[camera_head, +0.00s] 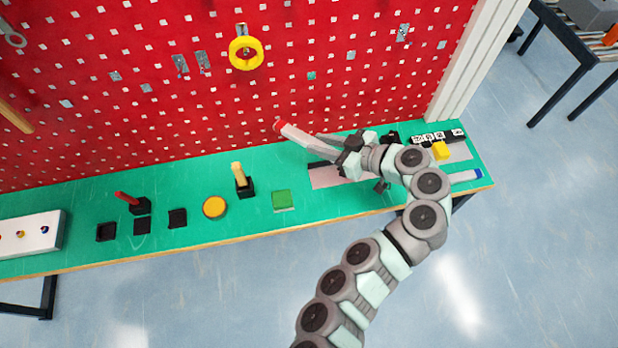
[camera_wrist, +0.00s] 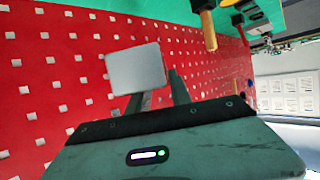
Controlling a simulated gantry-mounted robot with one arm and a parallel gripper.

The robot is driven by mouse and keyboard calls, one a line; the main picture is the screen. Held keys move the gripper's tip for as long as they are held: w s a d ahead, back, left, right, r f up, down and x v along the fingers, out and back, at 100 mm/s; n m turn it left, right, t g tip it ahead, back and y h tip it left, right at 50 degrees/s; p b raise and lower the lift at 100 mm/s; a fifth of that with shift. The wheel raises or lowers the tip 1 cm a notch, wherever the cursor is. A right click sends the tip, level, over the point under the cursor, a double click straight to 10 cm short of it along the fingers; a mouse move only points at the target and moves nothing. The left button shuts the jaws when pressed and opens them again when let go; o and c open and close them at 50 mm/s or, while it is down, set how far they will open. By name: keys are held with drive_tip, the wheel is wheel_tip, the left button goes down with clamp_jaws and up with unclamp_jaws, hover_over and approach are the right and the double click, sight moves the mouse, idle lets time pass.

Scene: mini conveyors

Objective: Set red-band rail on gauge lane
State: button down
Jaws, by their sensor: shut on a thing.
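A light grey rail with a red band (camera_head: 303,137) at its far left end is held in the air above the green bench, close in front of the red pegboard. My gripper (camera_head: 345,150) is shut on its right part. In the wrist view, a flat grey face (camera_wrist: 137,70), likely the rail, shows at my gripper's fingertips (camera_wrist: 158,88); its red band is not visible there. A pale pinkish strip with a dark back edge (camera_head: 324,178), possibly the gauge lane, lies on the bench below my gripper. My arm hides its right part.
A green block (camera_head: 282,200), yellow disc (camera_head: 214,207) and black holders stand left. A yellow ring (camera_head: 245,53) hangs on the pegboard.

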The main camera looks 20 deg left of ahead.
drive_tip(key=b, duration=0.1)
hover_over(319, 184)
wheel_tip(319, 184, down, 14)
drive_tip(key=shift+s+r, duration=0.15)
drive_tip(key=shift+r, duration=0.1)
drive_tip(key=shift+f+b, duration=0.45)
drive_tip(key=shift+f, duration=1.75)
drive_tip(key=shift+f, duration=0.2)
drive_tip(key=c, duration=1.2)
unclamp_jaws()
drive_tip(key=shift+o, duration=0.2)
drive_tip(key=shift+r, duration=0.15)
drive_tip(key=shift+r, duration=0.15)
drive_tip(key=v, duration=1.1)
drive_tip(key=shift+o, duration=0.4)
drive_tip(key=shift+d+r, duration=0.1)
drive_tip(key=shift+d, duration=0.35)
